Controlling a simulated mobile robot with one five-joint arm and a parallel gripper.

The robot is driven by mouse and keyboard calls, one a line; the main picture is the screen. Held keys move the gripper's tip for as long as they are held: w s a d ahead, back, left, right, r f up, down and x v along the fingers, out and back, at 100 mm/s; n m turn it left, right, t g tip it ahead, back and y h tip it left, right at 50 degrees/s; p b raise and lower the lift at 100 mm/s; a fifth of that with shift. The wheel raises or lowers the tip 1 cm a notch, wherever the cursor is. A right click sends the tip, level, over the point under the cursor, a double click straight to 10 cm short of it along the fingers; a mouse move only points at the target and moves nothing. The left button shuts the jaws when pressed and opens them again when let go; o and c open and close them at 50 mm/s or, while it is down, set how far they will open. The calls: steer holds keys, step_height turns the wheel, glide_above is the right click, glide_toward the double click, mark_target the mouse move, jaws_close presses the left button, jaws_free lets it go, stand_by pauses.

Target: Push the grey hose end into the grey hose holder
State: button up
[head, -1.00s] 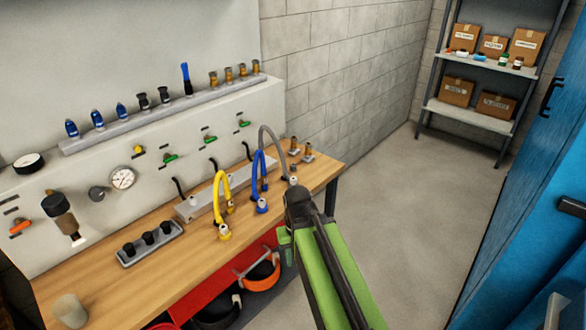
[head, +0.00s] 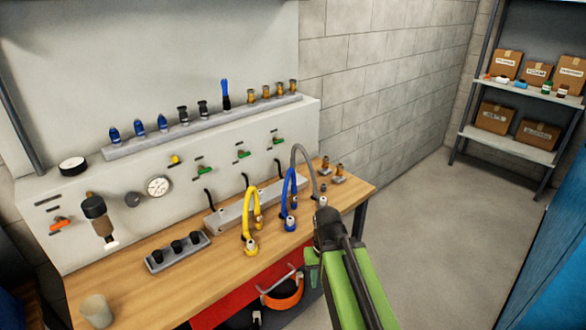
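The grey hose (head: 298,150) rises from the metal manifold at the back of the bench and arches down to the right. Its pale end (head: 322,201) shows just beyond my gripper (head: 325,214), at the bench's right front. My gripper and arm hide what lies below that end. I cannot see the fingertips, or whether they touch the hose end. A grey rack (head: 180,261) with three black sockets lies at the front left of the bench. I cannot tell which part is the grey hose holder.
Yellow (head: 247,205) and blue (head: 289,182) hoses arch down left of the grey one. Brass fittings (head: 339,169) stand at the bench's right end. A cup (head: 96,311) stands at the front left. Clear floor lies to the right, before a shelf (head: 504,146) with boxes.

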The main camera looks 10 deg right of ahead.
step_height(320, 180, up, 18)
steer(key=p, duration=1.7)
steer(key=shift+f+p, duration=0.15)
steer(key=shift+p, duration=0.2)
steer(key=shift+f+b, duration=0.35)
steer(key=shift+o, duration=0.3)
